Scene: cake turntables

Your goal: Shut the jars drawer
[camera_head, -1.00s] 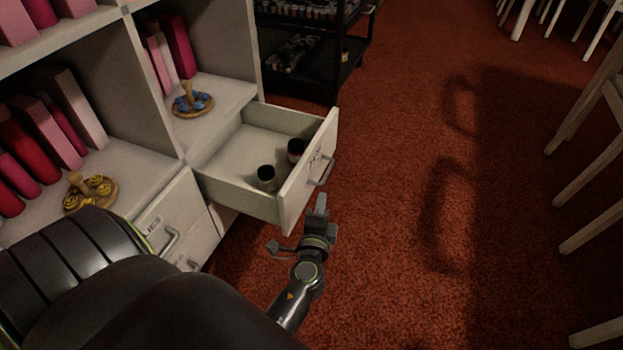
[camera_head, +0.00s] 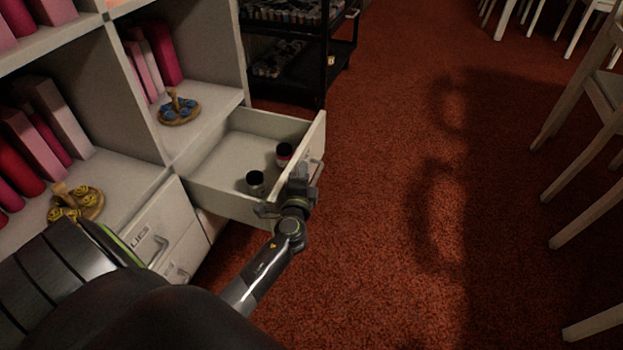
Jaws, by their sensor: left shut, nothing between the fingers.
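The jars drawer (camera_head: 228,202) is pulled out of the white cabinet, with two dark-lidded jars inside, one (camera_head: 255,183) nearer and one (camera_head: 284,154) by the front panel. Its front panel (camera_head: 316,137) faces right and carries a metal handle, partly hidden by my gripper. My left gripper (camera_head: 299,176) is shut and empty. It is at the outer face of the front panel, close to the handle; I cannot tell whether it touches. My right gripper is not in view.
A closed drawer (camera_head: 163,222) with a handle is at the lower left. Shelves hold pink and red books and wooden stands (camera_head: 178,107). A black cart (camera_head: 300,50) stands behind the drawer. White chairs (camera_head: 590,130) are at the right. The red carpet between is clear.

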